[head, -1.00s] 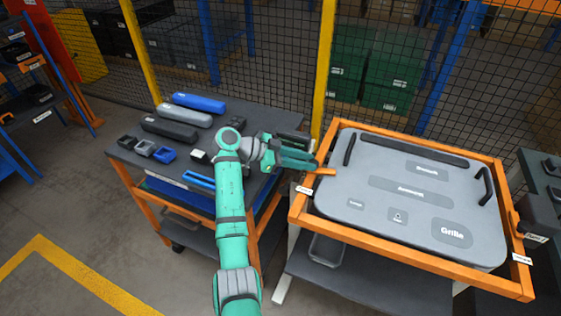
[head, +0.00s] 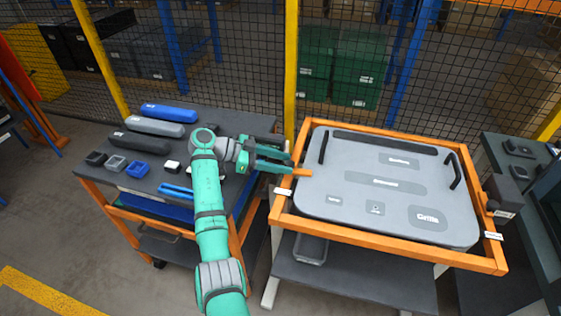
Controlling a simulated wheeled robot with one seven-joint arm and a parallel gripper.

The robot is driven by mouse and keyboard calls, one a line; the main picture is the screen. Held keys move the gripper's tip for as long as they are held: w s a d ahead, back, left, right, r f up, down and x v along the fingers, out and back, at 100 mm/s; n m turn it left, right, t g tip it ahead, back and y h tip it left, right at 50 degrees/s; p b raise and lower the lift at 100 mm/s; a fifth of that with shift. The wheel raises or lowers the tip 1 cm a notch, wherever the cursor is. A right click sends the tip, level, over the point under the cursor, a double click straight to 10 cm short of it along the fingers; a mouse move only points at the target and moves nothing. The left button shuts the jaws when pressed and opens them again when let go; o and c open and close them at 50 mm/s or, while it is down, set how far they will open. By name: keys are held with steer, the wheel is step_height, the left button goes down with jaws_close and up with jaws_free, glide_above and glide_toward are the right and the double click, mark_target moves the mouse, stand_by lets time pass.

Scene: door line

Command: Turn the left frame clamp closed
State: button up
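The left frame clamp (head: 302,173) is a small orange lever on the left side of the orange frame (head: 279,211). It points right, over the left edge of the grey panel (head: 330,175). My gripper (head: 291,163) has teal fingers pointing right, with a gap between them. The fingertips are at the clamp's left end, and the lower finger seems to overlap or touch it. The fingers hide the clamp's base, and I cannot tell whether the lever lies between them.
A right clamp (head: 487,204) sits on the frame's right side beside a dark block. A cart (head: 110,171) at left carries grey and blue bars and small blocks. A wire fence with a yellow post (head: 291,70) stands behind. Floor at lower left is clear.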

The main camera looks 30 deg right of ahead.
steer(key=v, duration=1.1)
steer(key=shift+c, duration=0.3)
